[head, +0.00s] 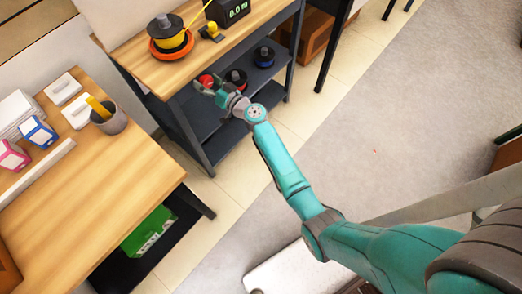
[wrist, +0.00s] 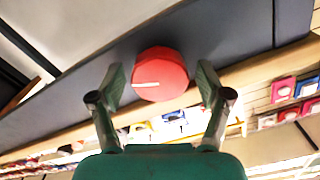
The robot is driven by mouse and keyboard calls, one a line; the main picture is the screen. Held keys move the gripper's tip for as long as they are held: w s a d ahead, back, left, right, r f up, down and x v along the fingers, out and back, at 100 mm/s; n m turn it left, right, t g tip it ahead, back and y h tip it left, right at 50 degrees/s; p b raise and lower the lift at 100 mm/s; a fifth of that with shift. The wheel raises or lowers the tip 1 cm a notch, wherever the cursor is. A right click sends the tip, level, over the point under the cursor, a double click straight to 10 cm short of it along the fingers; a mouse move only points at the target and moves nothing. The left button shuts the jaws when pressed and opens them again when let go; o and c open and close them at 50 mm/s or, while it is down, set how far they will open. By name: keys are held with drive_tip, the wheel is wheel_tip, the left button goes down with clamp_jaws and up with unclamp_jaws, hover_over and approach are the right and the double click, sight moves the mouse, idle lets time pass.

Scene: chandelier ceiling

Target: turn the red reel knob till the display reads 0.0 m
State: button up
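The red reel knob (wrist: 160,73) sits on a dark grey panel in the wrist view. Its white mark (wrist: 147,85) lies nearly level and points left. My gripper (wrist: 160,84) is open, one finger on each side of the knob, with a visible gap on both sides. In the head view, the red knob (head: 205,80) shows partly at the bench's front edge, with my gripper (head: 208,87) close to it. The black display (head: 236,9) on the bench top appears to read 0.0 m in green, small and near the frame's top edge.
A yellow reel (head: 168,36) on an orange base stands on the wooden bench (head: 215,50), beside a small yellow part (head: 211,30). Spools (head: 264,56) sit on the shelf below. A second desk (head: 100,190) with a pen cup stands left.

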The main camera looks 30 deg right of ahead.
drive_tip(key=n, duration=0.4)
drive_tip(key=shift+n, duration=0.4)
drive_tip(key=s+d+f+m+g+h, duration=0.1)
drive_tip(key=s+f, duration=0.1)
drive_tip(key=s, duration=0.8)
drive_tip(key=s+d+f+m+h, duration=0.1)
drive_tip(key=s+f+m, duration=0.1)
drive_tip(key=s, duration=0.8)
drive_tip(key=s+d+f+m+g+h, duration=0.1)
drive_tip(key=s+f+m, duration=0.1)
drive_tip(key=s, duration=0.8)
drive_tip(key=shift+d+f+g+h, duration=0.3)
drive_tip(key=shift+d+f+h, duration=0.1)
drive_tip(key=shift+f, duration=0.35)
drive_tip(key=s+h, duration=0.1)
drive_tip(key=s, duration=0.8)
drive_tip(key=s+r+n, duration=0.1)
drive_tip(key=s+r, duration=1.5)
drive_tip(key=s, duration=0.2)
drive_tip(key=shift+s+a+r+n+h, duration=0.3)
drive_tip(key=shift+a+r+n+h, duration=0.1)
drive_tip(key=shift+a, duration=0.05)
